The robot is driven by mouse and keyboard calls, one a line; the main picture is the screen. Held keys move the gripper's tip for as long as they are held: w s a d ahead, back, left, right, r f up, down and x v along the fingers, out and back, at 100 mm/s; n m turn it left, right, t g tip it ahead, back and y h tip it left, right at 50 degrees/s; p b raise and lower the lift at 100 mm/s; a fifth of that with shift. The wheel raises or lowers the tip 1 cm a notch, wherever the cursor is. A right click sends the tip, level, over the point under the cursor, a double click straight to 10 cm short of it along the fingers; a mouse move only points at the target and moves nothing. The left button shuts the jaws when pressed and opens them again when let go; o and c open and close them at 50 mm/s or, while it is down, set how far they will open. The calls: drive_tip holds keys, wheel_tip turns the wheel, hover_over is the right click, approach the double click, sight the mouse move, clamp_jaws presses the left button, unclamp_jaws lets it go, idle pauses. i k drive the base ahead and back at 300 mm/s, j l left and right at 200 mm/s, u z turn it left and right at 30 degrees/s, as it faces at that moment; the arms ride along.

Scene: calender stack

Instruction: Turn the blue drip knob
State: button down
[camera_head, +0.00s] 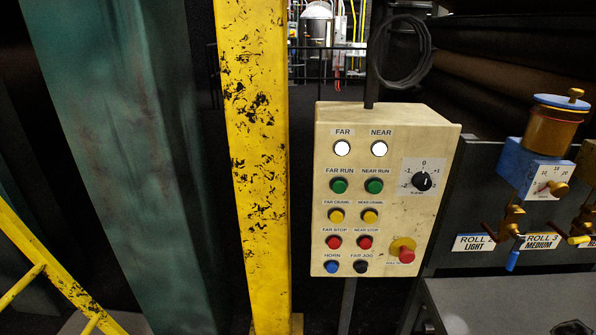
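A drip oiler hangs at the right edge, with a brass cup (553,128) under a blue lid (562,101) and a blue block (517,167) below. A small brass knob (558,188) sits on the block's white dial face (541,181). Below it a brass valve (511,220) carries a blue handle (513,261) that points down. I cannot tell for certain whether the blue handle or the knob on the blue block is the blue drip knob. My gripper is not in view.
A second oiler with a yellow handle (579,240) is cut off at the right edge. A cream control box (387,200) with coloured buttons stands left of the oilers. A yellow post (254,160) stands left of it. A grey surface (510,305) lies below the oilers.

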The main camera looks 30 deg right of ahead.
sight(558, 190)
drive_tip(key=z, duration=1.3)
